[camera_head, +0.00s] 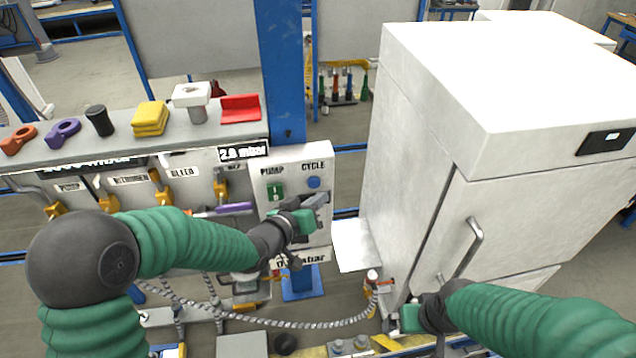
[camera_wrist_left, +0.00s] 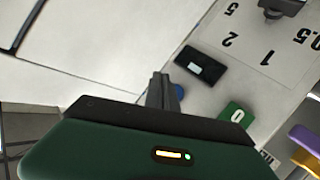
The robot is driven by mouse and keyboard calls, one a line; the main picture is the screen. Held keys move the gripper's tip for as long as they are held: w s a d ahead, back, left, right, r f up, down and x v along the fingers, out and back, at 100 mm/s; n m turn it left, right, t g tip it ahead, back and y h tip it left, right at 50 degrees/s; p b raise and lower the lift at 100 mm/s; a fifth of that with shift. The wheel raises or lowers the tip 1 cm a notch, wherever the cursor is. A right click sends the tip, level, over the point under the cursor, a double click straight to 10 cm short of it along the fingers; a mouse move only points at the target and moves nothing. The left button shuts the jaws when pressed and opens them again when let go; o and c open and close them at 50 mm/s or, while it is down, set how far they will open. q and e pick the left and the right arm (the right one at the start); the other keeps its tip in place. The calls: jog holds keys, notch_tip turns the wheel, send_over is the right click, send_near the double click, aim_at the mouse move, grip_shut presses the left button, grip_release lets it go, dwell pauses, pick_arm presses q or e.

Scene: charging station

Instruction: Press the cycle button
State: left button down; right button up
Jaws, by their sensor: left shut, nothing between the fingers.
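The cycle button (camera_head: 313,182) is a round blue button under the CYCLE label on the white control panel (camera_head: 264,167). In the left wrist view the blue button (camera_wrist_left: 180,92) is partly hidden behind my fingers. My left gripper (camera_head: 319,201) is shut and empty, in front of the panel, just below the button in the head view. In the left wrist view its closed fingertips (camera_wrist_left: 160,80) appear beside the button; I cannot tell whether they touch it. My right gripper (camera_head: 410,318) is low in front of the white cabinet; its fingers are not clear.
A green pump switch (camera_head: 275,191) sits left of the button and also shows in the left wrist view (camera_wrist_left: 236,114). A large white cabinet (camera_head: 420,130) stands to the right. A shelf (camera_head: 225,137) with coloured parts and yellow valves below is at left.

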aim_at(314, 183)
pick_arm(q)
jog(key=shift+w+a, duration=0.6)
jog(key=shift+a, duration=0.25)
pick_arm(e)
jog(key=shift+a+r, duration=0.2)
jog(key=shift+a, duration=0.5)
pick_arm(q)
jog(key=shift+d, duration=0.1)
pick_arm(e)
jog(key=shift+d, duration=0.1)
pick_arm(q)
jog(key=shift+d, duration=0.45)
pick_arm(e)
jog(key=shift+d+f, duration=0.1)
jog(key=shift+d, duration=0.3)
pick_arm(q)
jog(key=shift+a, duration=0.4)
pick_arm(e)
jog(key=shift+a, duration=0.3)
pick_arm(q)
jog(key=shift+d, duration=0.25)
pick_arm(e)
jog(key=shift+d, duration=0.2)
pick_arm(q)
jog(key=shift+a, duration=0.15)
pick_arm(e)
jog(key=shift+a, duration=0.1)
pick_arm(q)
jog(key=shift+w+r, duration=0.1)
jog(key=shift+w, duration=0.25)
